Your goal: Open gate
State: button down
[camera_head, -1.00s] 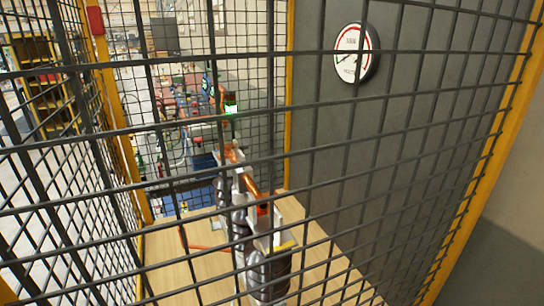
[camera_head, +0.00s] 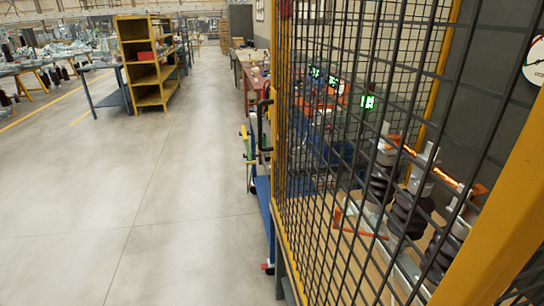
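A wire-mesh enclosure with a yellow frame (camera_head: 500,225) fills the right side of the view. Its black mesh side runs away from me to a yellow post (camera_head: 283,130) at the aisle. I cannot tell which mesh panel is the gate, and I see no clear latch or open gap. Behind the mesh stand dark ribbed insulators (camera_head: 408,212) with white and orange fittings on a wooden base. My gripper is not in view.
A wide grey floor (camera_head: 140,200) lies clear on the left. A yellow shelf (camera_head: 150,68) and workbenches (camera_head: 45,68) stand farther back. Blue and green equipment (camera_head: 256,155) with dark upright parts stands along the enclosure's left side. A green lit display (camera_head: 367,102) shows through the mesh.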

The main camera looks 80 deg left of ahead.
aim_at(515, 206)
jog(key=u, duration=1.75)
jog(key=i+l+u, duration=0.4)
jog(key=i+l, duration=0.2)
jog(key=l, duration=0.2)
jog(key=i+j, duration=0.1)
jog(key=j, duration=0.15)
